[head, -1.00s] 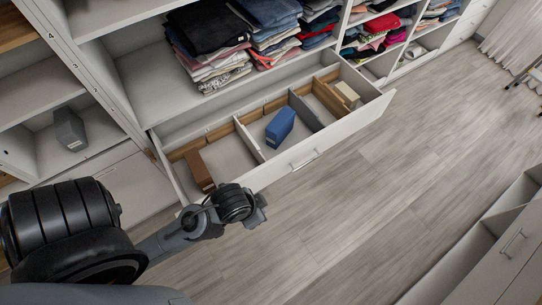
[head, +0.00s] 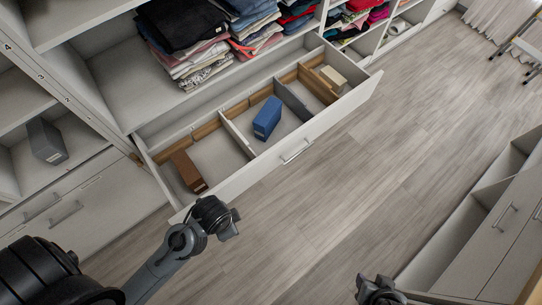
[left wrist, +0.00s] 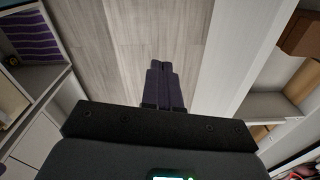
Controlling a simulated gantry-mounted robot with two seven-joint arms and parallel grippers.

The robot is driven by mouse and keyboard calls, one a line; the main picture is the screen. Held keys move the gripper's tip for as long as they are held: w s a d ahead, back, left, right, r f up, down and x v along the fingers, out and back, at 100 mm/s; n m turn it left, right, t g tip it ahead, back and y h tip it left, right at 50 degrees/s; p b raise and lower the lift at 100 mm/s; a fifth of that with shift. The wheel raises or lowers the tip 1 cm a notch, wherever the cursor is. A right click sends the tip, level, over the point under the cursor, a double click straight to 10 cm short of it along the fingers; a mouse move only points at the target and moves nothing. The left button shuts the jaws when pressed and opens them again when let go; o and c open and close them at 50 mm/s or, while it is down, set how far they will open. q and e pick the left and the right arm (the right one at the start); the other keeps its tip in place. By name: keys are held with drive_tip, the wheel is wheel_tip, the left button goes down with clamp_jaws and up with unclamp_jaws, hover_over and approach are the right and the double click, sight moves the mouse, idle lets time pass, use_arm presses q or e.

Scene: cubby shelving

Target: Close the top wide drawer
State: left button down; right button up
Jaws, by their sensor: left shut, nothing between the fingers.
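The wide drawer (head: 322,120) is pulled out from the cubby shelving below the folded clothes, with a bar handle (head: 297,152) on its white front. Inside are a brown box (head: 188,171), a blue box (head: 267,118) and a cream box (head: 333,79) between dividers. My left gripper (head: 229,229) is outside the drawer, near the front's left end. In the left wrist view its fingers (left wrist: 163,84) are together and empty, with the white drawer front (left wrist: 234,62) to their right. Whether it touches the front is unclear. My right gripper (head: 380,290) is at the bottom edge; its fingers are unclear.
A grey box (head: 46,141) sits in a cubby at left, above closed drawers (head: 75,205). Another white cabinet (head: 497,225) stands at lower right. The wooden floor (head: 340,190) between is clear.

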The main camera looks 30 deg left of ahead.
use_arm(q)
drive_tip(key=s+d+f+m+g+y+p, duration=0.1)
drive_tip(key=d+f+m+g+y, duration=0.1)
drive_tip(key=d+f+m, duration=0.3)
drive_tip(key=d+f+m+g+y+p, duration=0.1)
drive_tip(key=d+f+m+y, duration=0.15)
drive_tip(key=d+m, duration=0.45)
drive_tip(key=w+r+m+t+y+p, duration=0.15)
drive_tip(key=w+r, duration=0.25)
drive_tip(key=w, duration=0.4)
drive_tip(key=w+r+m+t+y, duration=0.1)
drive_tip(key=w+r+t, duration=0.2)
drive_tip(key=w, duration=0.5)
drive_tip(key=w+r+m+t+y, duration=0.1)
drive_tip(key=w+r+t+y, duration=0.1)
drive_tip(key=w+r, duration=0.35)
drive_tip(key=b, duration=0.4)
approach(269, 155)
drive_tip(key=shift+g, duration=0.25)
drive_tip(key=shift+w+x, duration=0.2)
drive_tip(key=shift+x, duration=2.9)
drive_tip(key=shift+d+f, duration=0.1)
